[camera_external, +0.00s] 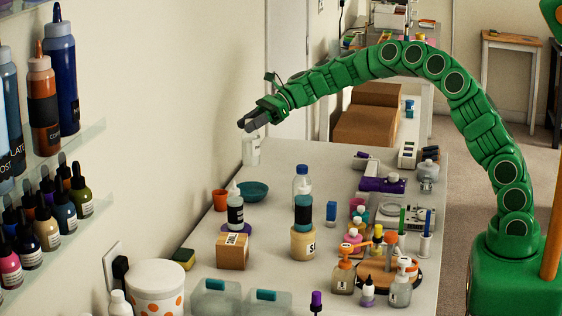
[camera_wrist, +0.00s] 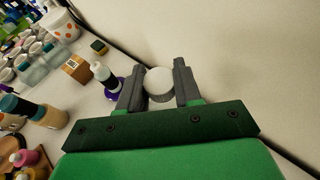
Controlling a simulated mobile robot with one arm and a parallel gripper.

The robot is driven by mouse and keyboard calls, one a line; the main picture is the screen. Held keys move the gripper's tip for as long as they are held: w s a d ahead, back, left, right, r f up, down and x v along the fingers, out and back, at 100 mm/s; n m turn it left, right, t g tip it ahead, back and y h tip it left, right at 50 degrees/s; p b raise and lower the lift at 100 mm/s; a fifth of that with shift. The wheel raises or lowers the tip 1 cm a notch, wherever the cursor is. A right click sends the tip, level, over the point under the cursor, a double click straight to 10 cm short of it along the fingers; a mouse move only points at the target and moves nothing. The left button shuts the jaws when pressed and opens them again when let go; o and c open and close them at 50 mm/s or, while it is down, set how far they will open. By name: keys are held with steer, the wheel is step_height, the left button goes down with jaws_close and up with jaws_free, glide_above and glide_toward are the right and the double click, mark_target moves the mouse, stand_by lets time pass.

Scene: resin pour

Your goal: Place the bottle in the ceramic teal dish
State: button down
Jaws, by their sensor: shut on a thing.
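My gripper (camera_external: 246,124) is at the end of the green arm, raised over the far left of the table by the wall. Its two grey fingers, seen in the wrist view (camera_wrist: 159,88), are closed on a white round-topped object (camera_wrist: 158,80). In the external view this looks like a white bottle or jar (camera_external: 251,152) hanging below the fingers; its exact shape is hard to tell. The teal dish (camera_external: 254,190) lies on the table below and slightly nearer the external camera, and looks empty. I cannot make out the dish in the wrist view.
An orange cup (camera_external: 220,200) and a dark-labelled bottle (camera_external: 235,212) on a purple dish (camera_external: 238,228) stand near the teal dish. A clear blue-capped bottle (camera_external: 301,183) stands to its right. The wall is close on the left.

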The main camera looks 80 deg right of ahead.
mark_target(243, 161)
steer(key=shift+f, duration=4.95)
steer(key=shift+a+f, duration=0.1)
steer(key=shift+f, duration=0.05)
steer(key=c, duration=0.8)
jaws_free()
